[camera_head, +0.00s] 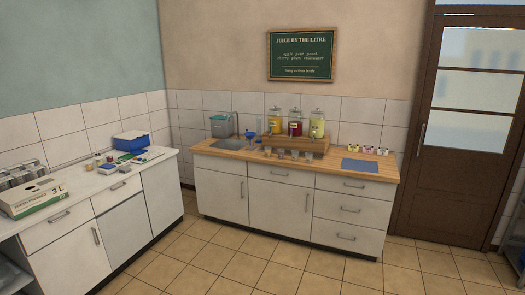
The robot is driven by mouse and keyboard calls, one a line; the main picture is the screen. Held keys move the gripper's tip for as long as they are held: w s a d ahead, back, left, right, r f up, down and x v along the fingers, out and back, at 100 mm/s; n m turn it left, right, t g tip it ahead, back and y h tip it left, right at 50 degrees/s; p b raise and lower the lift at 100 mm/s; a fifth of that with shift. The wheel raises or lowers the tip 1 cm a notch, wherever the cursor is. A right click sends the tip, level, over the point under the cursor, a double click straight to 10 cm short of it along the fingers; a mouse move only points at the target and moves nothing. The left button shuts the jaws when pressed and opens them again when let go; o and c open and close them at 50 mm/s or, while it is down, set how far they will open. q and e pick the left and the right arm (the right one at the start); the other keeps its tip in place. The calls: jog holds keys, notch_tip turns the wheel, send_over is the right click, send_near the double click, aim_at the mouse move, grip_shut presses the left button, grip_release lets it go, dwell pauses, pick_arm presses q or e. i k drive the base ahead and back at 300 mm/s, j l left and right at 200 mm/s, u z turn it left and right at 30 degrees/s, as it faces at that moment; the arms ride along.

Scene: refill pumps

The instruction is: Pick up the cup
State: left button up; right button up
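Several small clear cups (281,153) stand in a row on the wooden counter, in front of the dispenser stand. They are small and far off, so I cannot tell which one is the task's cup. Neither of my grippers shows in the head view.
The wooden counter (225,150) also holds a teal container (221,125), a blue funnel-like item (254,137), a blue mat (359,165) and small cards (367,150). A white counter (85,185) with boxes stands at left. The tiled floor (235,265) is clear. A brown door (455,150) is at right.

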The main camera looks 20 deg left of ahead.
aim_at(268, 150)
jog(key=i+j+u, duration=0.1)
jog(key=i+j, duration=0.25)
jog(key=i, duration=0.15)
jog(key=i+j, duration=0.25)
jog(key=i, duration=0.3)
jog(key=i+j+u, duration=0.15)
jog(key=i+j, duration=0.15)
jog(key=i, duration=0.25)
jog(key=i+j+u, duration=0.1)
jog(key=i+j, duration=0.15)
jog(key=i, duration=0.3)
jog(key=i+j, duration=0.15)
jog(key=i, duration=0.4)
jog(key=j+u, duration=0.05)
